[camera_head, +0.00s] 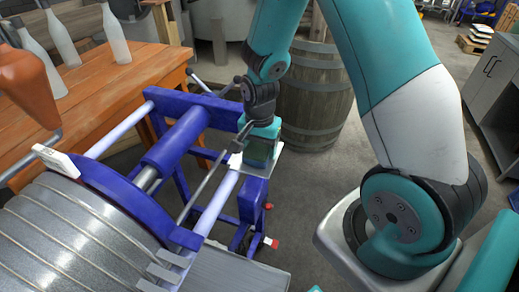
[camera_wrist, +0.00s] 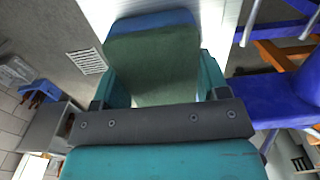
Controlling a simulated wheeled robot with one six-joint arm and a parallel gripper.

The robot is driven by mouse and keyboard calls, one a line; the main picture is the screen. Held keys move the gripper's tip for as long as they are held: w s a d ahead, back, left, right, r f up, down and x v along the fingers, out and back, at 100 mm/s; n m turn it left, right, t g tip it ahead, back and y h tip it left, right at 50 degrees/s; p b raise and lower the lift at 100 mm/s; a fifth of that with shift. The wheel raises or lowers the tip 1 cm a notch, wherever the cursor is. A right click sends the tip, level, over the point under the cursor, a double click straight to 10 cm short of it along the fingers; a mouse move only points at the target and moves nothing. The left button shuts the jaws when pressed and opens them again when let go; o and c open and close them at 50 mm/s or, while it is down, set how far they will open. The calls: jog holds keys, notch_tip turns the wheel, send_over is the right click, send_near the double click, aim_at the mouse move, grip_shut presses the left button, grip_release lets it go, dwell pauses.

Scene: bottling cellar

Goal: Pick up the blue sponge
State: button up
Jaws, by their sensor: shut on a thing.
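The blue sponge (camera_wrist: 150,22) shows in the wrist view as a block with a blue edge and a dark green face. It sits between the two teal fingers of my gripper (camera_wrist: 158,75), which are shut on it. In the head view my gripper (camera_head: 262,148) points down over a small pale plate (camera_head: 287,163) at the end of the blue-framed machine. There I cannot tell the sponge apart from the teal fingers. Whether the sponge touches the plate is not clear.
The blue machine frame (camera_head: 178,140) with its ribbed metal drum (camera_head: 75,235) is left of my gripper. A wooden barrel (camera_head: 315,95) stands behind. An orange-brown table (camera_head: 115,85) holds several pale bottles (camera_head: 115,35). Grey cabinets (camera_head: 497,85) stand at right; open floor lies between.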

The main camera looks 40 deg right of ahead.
aim_at(260, 146)
notch_tip(260, 146, up, 20)
jog(key=shift+b, duration=0.45)
jog(key=shift+o, duration=0.6)
jog(key=shift+f, duration=0.1)
